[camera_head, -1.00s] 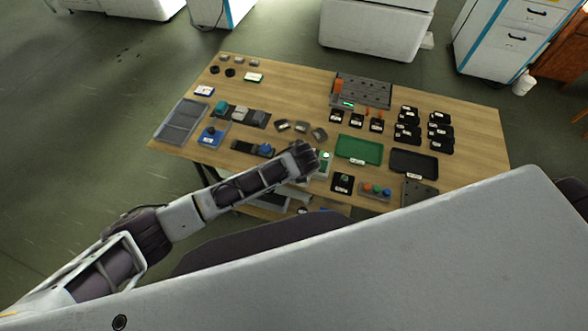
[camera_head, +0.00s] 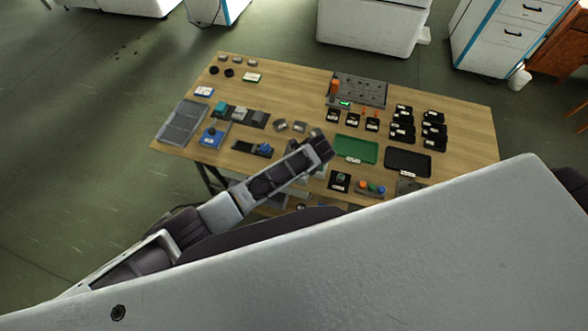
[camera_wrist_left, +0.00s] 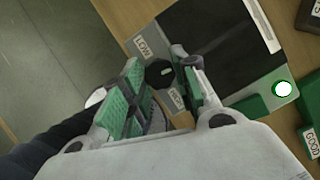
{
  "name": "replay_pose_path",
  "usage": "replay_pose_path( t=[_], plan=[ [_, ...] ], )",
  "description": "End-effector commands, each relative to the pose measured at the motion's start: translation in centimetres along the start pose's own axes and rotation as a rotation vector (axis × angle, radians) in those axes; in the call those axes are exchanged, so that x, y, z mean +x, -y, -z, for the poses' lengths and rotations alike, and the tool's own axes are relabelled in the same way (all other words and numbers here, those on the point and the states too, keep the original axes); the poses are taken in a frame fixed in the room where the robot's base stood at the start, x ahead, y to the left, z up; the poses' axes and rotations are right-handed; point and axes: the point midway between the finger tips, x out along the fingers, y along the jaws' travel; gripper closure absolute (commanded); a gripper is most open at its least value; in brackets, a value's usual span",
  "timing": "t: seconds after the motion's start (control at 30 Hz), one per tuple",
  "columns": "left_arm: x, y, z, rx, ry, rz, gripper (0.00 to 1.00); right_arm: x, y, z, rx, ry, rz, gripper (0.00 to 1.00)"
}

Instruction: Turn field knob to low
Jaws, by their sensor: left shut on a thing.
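The field knob (camera_wrist_left: 157,75) is a dark knob with a small pale mark, in the left wrist view. It sits at the edge of a grey panel (camera_wrist_left: 215,98) with a black window. A LOW label (camera_wrist_left: 145,47) is beside it on the upper side, and a second label (camera_wrist_left: 177,101), hard to read, is on the lower side. My left gripper (camera_wrist_left: 157,69) is shut on the knob, with one green-padded finger on each side. In the head view my left wrist (camera_head: 318,150) covers the knob and most of the panel. My right gripper is out of view.
A lit round lamp (camera_wrist_left: 284,89) is on the panel. The wooden table (camera_head: 290,95) carries a green tray (camera_head: 356,150), a black tray (camera_head: 408,161), a block with a black knob plate (camera_head: 340,181) and several black blocks. Bare wood shows at the table's back middle.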

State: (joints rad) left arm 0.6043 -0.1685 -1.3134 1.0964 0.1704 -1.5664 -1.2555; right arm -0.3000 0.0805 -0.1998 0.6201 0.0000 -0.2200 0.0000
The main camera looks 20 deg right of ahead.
Motion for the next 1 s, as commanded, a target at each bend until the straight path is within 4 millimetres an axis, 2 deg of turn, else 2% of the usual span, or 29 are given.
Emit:
replay_pose_path(
  t=[0.53,0.57,0.7,1.0],
  plan=[
    [0.0,0.07,-0.13,-0.032,0.003,-0.012,0.95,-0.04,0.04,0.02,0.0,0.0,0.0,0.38],
    [0.0,0.07,-0.13,-0.032,0.003,-0.012,0.67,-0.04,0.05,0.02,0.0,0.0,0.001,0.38],
    [0.0,0.07,-0.1,-0.032,0.002,-0.012,0.49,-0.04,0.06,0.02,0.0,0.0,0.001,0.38],
    [-0.03,0.09,-0.04,-0.031,0.001,-0.011,0.49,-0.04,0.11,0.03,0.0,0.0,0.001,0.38]
  ],
)
